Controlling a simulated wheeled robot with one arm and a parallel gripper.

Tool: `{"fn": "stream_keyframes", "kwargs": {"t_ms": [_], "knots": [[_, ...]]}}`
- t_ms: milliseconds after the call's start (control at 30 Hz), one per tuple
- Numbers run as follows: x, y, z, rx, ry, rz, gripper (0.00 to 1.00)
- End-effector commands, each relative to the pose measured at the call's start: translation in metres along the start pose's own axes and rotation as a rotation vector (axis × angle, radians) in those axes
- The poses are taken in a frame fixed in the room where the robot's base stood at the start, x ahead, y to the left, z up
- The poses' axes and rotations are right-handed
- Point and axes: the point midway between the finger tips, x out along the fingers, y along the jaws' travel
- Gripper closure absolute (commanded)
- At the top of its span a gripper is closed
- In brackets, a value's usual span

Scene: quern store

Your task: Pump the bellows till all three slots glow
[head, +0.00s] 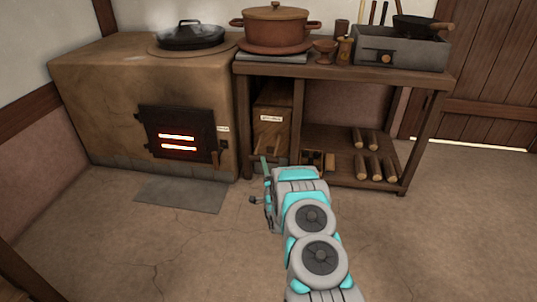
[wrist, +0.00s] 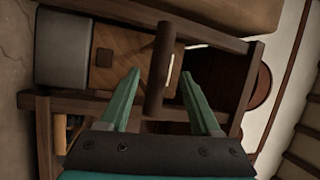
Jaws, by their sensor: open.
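The bellows (head: 272,112) is a wooden box with a pale label, under the table beside the stove; its wooden body also shows in the wrist view (wrist: 130,50). Its dark bar handle (wrist: 160,62) lies between my gripper's fingertips in the wrist view. My gripper (wrist: 160,78) is open, a teal finger on each side of the bar; I cannot tell whether they touch it. In the head view my gripper (head: 260,182) is low in front of the bellows. The dark stove door (head: 150,128) shows two bright orange-white slots; I cannot make out a third.
The clay stove (head: 100,85) carries a dark lidded pan (head: 190,36). The table (head: 345,74) bears a clay pot (head: 276,24) and a grey box (head: 400,50). Logs (head: 375,166) lie on its lower shelf. A grey slab (head: 180,194) lies before the stove. Front floor is clear.

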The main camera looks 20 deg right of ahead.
Motion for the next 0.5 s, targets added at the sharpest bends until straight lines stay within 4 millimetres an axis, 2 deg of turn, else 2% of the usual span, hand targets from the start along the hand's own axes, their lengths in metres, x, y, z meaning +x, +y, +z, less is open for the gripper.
{"fn": "stream_keyframes", "kwargs": {"t_ms": [100, 267, 500], "knots": [[0.001, 0.000, 0.004, 0.086, -0.018, -0.001, 0.36], [0.003, 0.000, 0.007, 0.121, -0.026, 0.000, 0.36], [0.022, -0.001, 0.007, 0.119, -0.025, -0.003, 0.36]]}}
